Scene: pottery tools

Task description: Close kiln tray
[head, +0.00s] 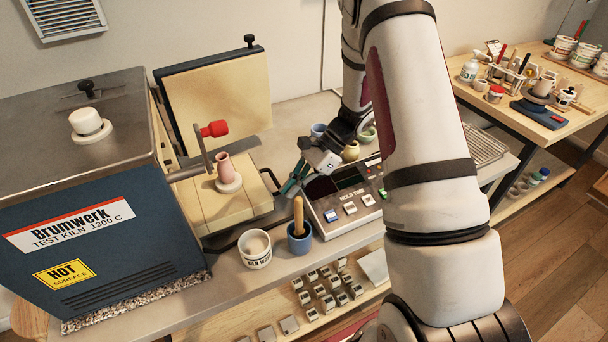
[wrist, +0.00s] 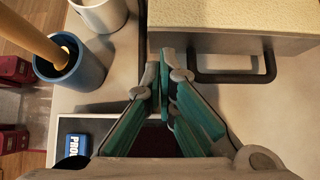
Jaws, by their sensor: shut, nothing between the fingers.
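The kiln tray (head: 248,203) is a cream slab standing out to the right of the blue kiln (head: 60,262) in the head view. A small pink vase (head: 226,168) stands on a white disc on it. The tray's black bar handle (head: 272,181) is on its right-hand face. In the wrist view the tray (wrist: 235,22) fills the top right, with its handle (wrist: 232,78) below. My gripper (wrist: 164,68) is shut and empty, its tips close to the tray's face beside the handle. I cannot tell whether they touch. It also shows in the head view (head: 287,188).
A hold-time control panel (head: 348,200) stands beside my gripper. A white cup (head: 255,249) and a blue pot (head: 300,238) with a wooden tool stand at the bench front. A cream panel (head: 218,95) stands behind.

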